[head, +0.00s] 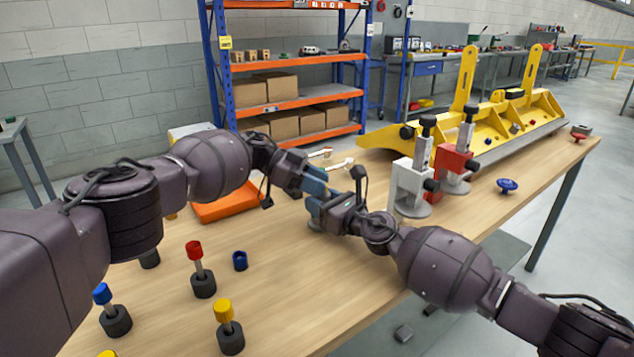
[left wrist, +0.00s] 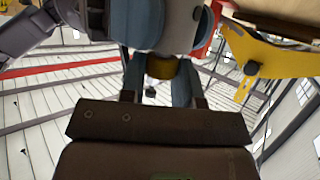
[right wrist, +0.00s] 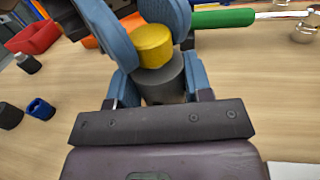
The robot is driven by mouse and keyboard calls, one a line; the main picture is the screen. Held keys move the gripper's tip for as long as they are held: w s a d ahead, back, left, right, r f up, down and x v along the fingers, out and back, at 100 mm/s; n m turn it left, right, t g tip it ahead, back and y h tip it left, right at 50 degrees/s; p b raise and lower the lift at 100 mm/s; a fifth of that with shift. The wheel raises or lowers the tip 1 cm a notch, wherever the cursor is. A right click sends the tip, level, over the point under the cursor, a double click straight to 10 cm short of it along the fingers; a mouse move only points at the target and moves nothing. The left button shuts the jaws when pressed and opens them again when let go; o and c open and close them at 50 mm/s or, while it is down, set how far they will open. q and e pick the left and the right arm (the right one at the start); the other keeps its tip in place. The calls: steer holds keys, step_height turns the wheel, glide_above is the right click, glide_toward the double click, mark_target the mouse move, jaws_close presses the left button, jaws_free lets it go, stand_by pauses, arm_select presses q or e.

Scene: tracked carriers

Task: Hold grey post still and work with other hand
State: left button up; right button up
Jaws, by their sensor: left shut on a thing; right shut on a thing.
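My left gripper (head: 315,184) and right gripper (head: 320,210) meet above the middle of the table. In the right wrist view the right gripper's blue fingers are shut on a dark grey post (right wrist: 165,84). A yellow cap (right wrist: 153,45) sits at the post's top end, and the left gripper's fingers reach in around it. In the left wrist view the left gripper (left wrist: 157,85) is shut on the yellow cap (left wrist: 161,68), with the right fingers just beyond. In the head view the grippers hide the post and cap. Whether cap and post are threaded together cannot be seen.
Posts with red (head: 194,250), blue (head: 102,294) and yellow (head: 224,310) caps stand front left, beside a loose blue cap (head: 240,261). An orange tray (head: 222,206) lies behind. White (head: 408,180) and red (head: 455,160) clamps and a yellow frame (head: 500,118) stand right.

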arm_select(q)
steer(key=shift+d, duration=0.1)
steer(key=o, duration=0.7)
steer(key=shift+c, duration=0.2)
steer(key=v, duration=0.7)
steer(key=shift+a, duration=0.35)
steer(key=shift+r, duration=0.1)
